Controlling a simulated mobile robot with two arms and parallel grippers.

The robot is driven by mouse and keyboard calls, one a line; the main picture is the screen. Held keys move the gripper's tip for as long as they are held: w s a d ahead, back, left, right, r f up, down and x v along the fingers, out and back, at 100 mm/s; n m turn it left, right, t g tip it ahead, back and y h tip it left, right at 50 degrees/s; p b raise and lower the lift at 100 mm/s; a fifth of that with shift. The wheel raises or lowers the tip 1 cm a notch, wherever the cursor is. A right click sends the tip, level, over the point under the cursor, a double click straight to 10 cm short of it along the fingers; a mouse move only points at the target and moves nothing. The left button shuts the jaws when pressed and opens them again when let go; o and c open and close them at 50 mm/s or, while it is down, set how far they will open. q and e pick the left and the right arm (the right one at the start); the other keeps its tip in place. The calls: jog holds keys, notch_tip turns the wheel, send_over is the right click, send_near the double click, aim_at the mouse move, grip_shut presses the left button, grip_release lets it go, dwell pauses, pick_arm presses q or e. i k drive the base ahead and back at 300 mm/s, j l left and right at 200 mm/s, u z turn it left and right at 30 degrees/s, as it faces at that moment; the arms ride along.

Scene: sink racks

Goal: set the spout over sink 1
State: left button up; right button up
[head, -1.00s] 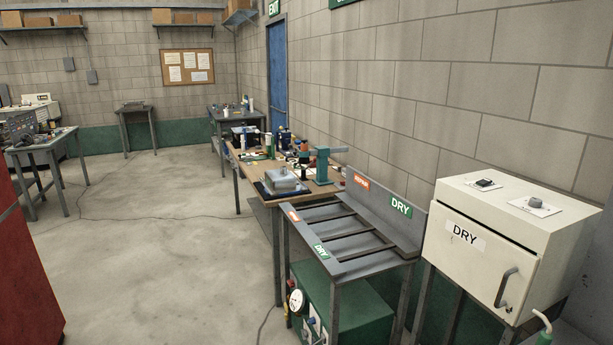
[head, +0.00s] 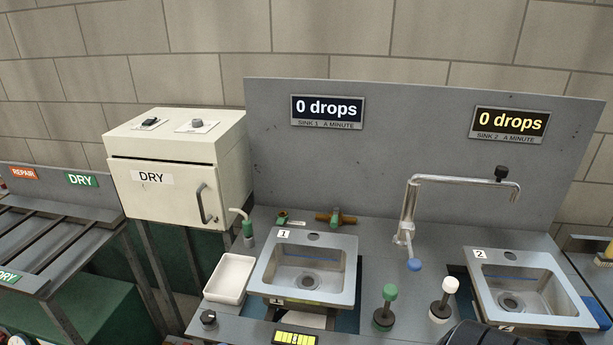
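The metal spout (head: 462,180) rises from the counter between the two sinks. Its arm points to the right, with its tip hanging above sink 2's side and a dark knob on top near that end. A lever with a blue end (head: 414,265) hangs at the tap's lower part. Sink 1 (head: 346,262) is the left basin, marked 1, with no spout over it. Sink 2 (head: 475,274) is the right basin, marked 2. Neither gripper shows in the head view; a dark rounded part at the bottom edge may be mine.
Displays for sink 1 (head: 327,110) and sink 2 (head: 509,124) both read "0 drops". A green-topped plunger (head: 387,310) and a white-topped plunger (head: 443,300) stand in front, between the sinks. A white tray (head: 230,278) lies left of sink 1. A DRY cabinet (head: 165,185) stands farther left.

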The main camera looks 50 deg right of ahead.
aim_at(501, 171)
jog(key=z, duration=2.45)
